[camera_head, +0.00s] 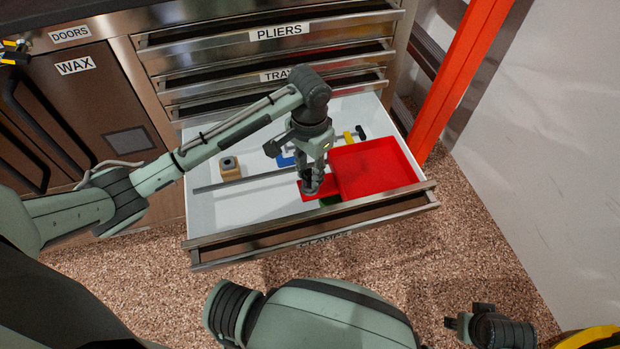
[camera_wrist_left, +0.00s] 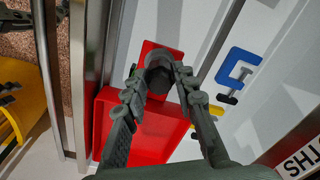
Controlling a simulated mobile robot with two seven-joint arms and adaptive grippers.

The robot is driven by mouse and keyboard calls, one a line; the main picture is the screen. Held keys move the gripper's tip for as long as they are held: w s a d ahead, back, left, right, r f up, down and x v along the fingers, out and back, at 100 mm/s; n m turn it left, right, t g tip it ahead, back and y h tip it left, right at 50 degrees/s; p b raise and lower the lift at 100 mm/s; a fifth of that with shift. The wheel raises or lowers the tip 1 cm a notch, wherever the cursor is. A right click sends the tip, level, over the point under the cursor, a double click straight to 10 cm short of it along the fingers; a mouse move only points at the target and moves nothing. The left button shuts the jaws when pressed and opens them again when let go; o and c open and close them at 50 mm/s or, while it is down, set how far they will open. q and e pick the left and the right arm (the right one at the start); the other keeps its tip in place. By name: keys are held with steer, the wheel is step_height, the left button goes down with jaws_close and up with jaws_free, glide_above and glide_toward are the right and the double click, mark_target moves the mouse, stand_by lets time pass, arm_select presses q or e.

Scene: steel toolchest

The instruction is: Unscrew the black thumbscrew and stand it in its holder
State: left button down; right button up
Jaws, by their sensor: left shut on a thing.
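The black thumbscrew (camera_wrist_left: 158,74) is between the fingertips of my left gripper (camera_wrist_left: 161,80) in the left wrist view. The gripper is shut on its dark round head, above a small red block (camera_wrist_left: 151,47). Whether its lower end still sits in the block is hidden. In the head view my left gripper (camera_head: 312,186) points straight down over the open drawer. A tan block (camera_head: 230,168) with a dark round top, possibly the holder, stands in the drawer to the left. My right gripper seems to be at the lower right, but its jaws are unclear.
A large red tray (camera_head: 385,168) lies right of the gripper. A blue clamp (camera_wrist_left: 236,68) and a yellow one lie behind it. A long dark bar (camera_head: 228,184) lies between the gripper and the tan block. The drawer's front rail (camera_head: 235,245) is close in front.

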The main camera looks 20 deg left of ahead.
arm_select(q)
steer(key=shift+f, duration=0.75)
steer(key=c, duration=1.2)
jaws_free()
steer(key=shift+o, duration=0.3)
steer(key=shift+r, duration=0.1)
steer(key=shift+r, duration=4.45)
